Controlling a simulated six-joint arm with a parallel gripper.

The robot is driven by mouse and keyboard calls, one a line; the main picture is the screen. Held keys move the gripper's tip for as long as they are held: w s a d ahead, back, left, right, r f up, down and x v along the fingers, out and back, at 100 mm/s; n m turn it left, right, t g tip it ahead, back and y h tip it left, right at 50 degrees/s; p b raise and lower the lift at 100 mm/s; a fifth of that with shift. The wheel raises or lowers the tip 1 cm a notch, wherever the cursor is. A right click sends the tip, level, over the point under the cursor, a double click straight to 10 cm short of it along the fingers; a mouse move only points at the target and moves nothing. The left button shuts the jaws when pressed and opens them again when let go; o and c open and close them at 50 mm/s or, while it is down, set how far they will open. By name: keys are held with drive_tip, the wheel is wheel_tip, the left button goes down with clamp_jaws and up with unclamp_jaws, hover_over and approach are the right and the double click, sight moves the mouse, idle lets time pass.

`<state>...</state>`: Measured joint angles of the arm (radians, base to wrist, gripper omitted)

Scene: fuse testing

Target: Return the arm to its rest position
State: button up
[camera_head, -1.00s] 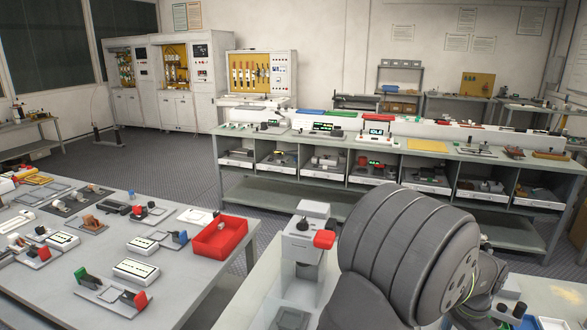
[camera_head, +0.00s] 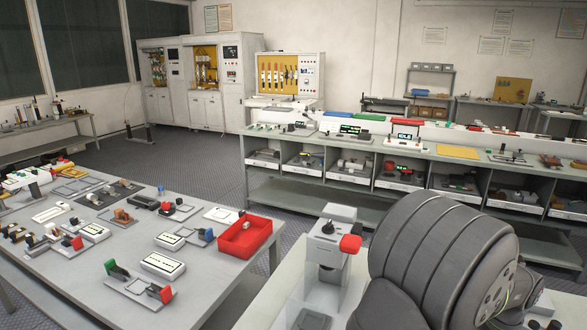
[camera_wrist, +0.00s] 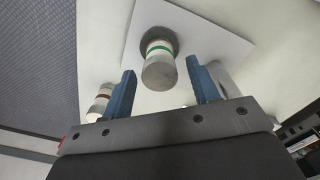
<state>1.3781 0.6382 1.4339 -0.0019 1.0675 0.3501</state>
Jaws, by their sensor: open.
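My gripper (camera_wrist: 160,68) shows in the wrist view with its two blue fingers spread apart. A whitish cylinder with a green band (camera_wrist: 159,52) is seen between the fingertips, with clear space on both sides. It stands in a dark round seat on a white plate (camera_wrist: 205,25). A second cylinder with a brown band (camera_wrist: 101,101) is outside the left finger, partly hidden by it. In the head view my grey arm fills the lower right, and my gripper is out of sight there.
A table (camera_head: 90,265) at left carries several devices and a red bin (camera_head: 245,237). A grey-white device with a red knob (camera_head: 350,243) stands close to the left of my arm. A long bench (camera_head: 260,200) with trays crosses behind. Open floor (camera_head: 200,165) lies between.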

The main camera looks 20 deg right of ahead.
wheel_tip(320, 180, up, 9)
drive_tip(key=shift+f, duration=0.1)
drive_tip(key=shift+a+f, duration=0.15)
drive_tip(key=shift+f, duration=0.1)
wheel_tip(320, 180, down, 11)
drive_tip(key=shift+f, duration=0.2)
wheel_tip(320, 180, up, 4)
drive_tip(key=shift+r, duration=0.1)
drive_tip(key=s+a+r, duration=0.3)
drive_tip(key=s+r, duration=0.4)
drive_tip(key=s, duration=0.4)
drive_tip(key=w+a+f, duration=0.2)
drive_tip(key=w+a, duration=0.2)
drive_tip(key=w, duration=1)
drive_tip(key=w+a+f, duration=0.1)
drive_tip(key=w+a, duration=0.3)
drive_tip(key=w, duration=1)
wheel_tip(320, 180, down, 5)
drive_tip(key=shift+f, duration=0.9)
